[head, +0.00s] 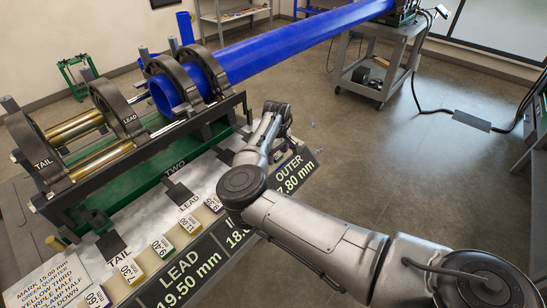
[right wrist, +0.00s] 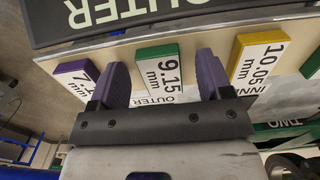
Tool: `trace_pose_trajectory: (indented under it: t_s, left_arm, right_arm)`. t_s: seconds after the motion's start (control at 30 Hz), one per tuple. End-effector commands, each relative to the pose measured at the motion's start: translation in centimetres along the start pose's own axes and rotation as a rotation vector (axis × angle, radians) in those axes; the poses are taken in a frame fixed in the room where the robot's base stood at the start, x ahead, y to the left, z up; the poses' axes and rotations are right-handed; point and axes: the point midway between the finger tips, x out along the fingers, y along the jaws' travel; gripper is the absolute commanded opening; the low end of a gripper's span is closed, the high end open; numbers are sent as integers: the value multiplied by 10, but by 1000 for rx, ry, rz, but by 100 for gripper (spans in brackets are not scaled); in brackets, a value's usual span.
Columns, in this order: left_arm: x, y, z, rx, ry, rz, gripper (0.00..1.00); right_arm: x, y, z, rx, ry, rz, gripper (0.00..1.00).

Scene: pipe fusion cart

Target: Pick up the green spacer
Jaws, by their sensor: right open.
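In the right wrist view a green spacer (right wrist: 158,66), a small block with a white face marked 9.15 mm, lies on the pale tray surface. My right gripper (right wrist: 160,62) is open, with one purple-grey finger on each side of this spacer. The fingers are apart from each other and nothing is clamped; whether either touches the spacer I cannot tell. In the head view my right arm reaches in from the lower right over the cart, and its links hide that part of the tray. My left gripper is not in view.
A purple spacer (right wrist: 76,76) lies just left of the fingers and a yellow spacer (right wrist: 256,60), marked 10.05 mm, just right. A dark OUTER sign (right wrist: 130,14) borders the tray. The blue pipe (head: 290,45) and the clamp rings (head: 117,108) stand behind the tray.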

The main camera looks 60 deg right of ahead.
Motion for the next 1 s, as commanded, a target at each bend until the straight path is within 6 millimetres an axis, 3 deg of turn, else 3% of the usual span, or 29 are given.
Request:
trace_pose_trajectory:
  t_s: [0.27,0.83,1.0]
  left_arm:
    - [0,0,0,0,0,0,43]
    - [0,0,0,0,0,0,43]
    - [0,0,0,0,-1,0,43]
  right_arm:
    - [2,0,0,0,0,0,72]
    - [2,0,0,0,0,0,19]
    - [2,0,0,0,0,0,19]
